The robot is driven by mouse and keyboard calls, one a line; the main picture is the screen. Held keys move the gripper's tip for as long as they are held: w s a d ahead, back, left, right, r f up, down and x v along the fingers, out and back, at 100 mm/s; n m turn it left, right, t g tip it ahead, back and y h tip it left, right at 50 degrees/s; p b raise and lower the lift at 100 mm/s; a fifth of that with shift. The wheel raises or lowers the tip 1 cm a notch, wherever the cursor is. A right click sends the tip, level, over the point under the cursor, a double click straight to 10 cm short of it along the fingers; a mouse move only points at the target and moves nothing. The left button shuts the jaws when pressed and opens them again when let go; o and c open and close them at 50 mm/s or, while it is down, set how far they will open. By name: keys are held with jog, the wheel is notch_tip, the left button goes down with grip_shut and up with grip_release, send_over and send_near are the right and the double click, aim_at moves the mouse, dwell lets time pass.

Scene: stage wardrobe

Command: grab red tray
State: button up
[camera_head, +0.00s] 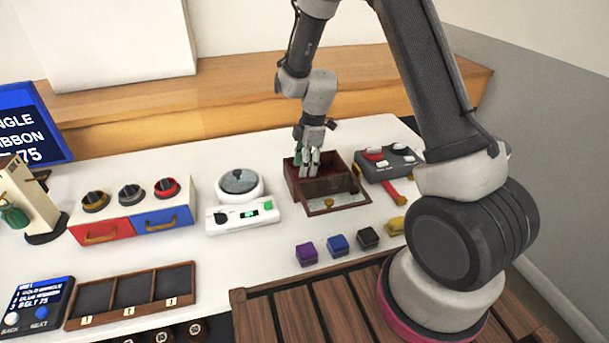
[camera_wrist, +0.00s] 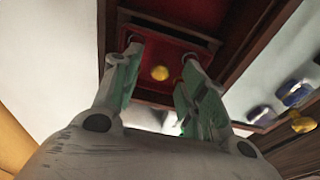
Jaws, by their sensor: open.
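A dark brown wooden box (camera_head: 290,180) with a red interior stands on the white table in the head view. In the wrist view a red tray surface (camera_wrist: 175,36) with dark rims lies beyond my fingers. A small round yellow piece (camera_wrist: 160,73) shows against the red, between the fingers. My gripper (camera_head: 308,165) points down over the left part of the box. It is open; its green-padded fingers (camera_wrist: 163,60) are apart with nothing visibly held. The fingers hide part of the interior, and I cannot tell whether they touch it.
A grey control box (camera_head: 388,162) with a red handle stands close to the right. A white dial device (camera_head: 240,212) is to the left, beside a unit with red and blue drawers (camera_head: 105,231). Purple, blue and black blocks (camera_head: 307,254) lie in front.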

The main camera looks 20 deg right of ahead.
jog(key=shift+a+f, duration=0.1)
jog(key=shift+f, duration=0.4)
jog(key=shift+c, duration=0.2)
grip_shut()
